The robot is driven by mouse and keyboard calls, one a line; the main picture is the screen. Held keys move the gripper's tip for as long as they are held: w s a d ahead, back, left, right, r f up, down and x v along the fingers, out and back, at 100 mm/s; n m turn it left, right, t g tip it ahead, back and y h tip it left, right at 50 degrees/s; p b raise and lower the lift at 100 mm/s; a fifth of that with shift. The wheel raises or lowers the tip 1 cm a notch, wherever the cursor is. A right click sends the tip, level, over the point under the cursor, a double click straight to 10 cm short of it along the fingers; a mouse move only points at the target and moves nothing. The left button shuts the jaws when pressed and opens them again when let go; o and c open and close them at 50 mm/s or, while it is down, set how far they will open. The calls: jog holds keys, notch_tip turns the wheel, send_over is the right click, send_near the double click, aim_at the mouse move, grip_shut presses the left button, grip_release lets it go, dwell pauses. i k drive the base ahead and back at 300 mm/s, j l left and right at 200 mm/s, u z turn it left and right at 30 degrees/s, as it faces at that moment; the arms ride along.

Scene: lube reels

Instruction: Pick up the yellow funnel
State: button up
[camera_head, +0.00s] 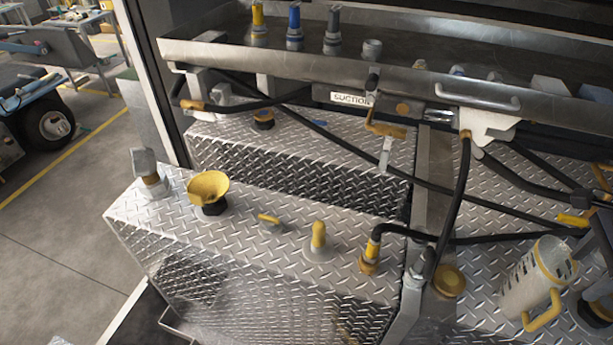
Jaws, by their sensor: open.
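The yellow funnel (208,186) stands upright, wide mouth up, on the diamond-plate metal box (265,205) left of the middle. A black collar (213,208) is under it; I cannot tell whether it belongs to the funnel or to the box's filler neck. Nothing covers the funnel. My gripper is not in view.
A grey-capped fitting (149,175) stands left of the funnel. A small yellow handle (268,219) and a yellow-topped fitting (318,238) stand to the right. A steel tray (245,60) with colored nozzles overhangs behind. Black hoses (462,200) and a jug (535,275) occupy the right.

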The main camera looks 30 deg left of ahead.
aim_at(207, 186)
jog(key=u, duration=2.1)
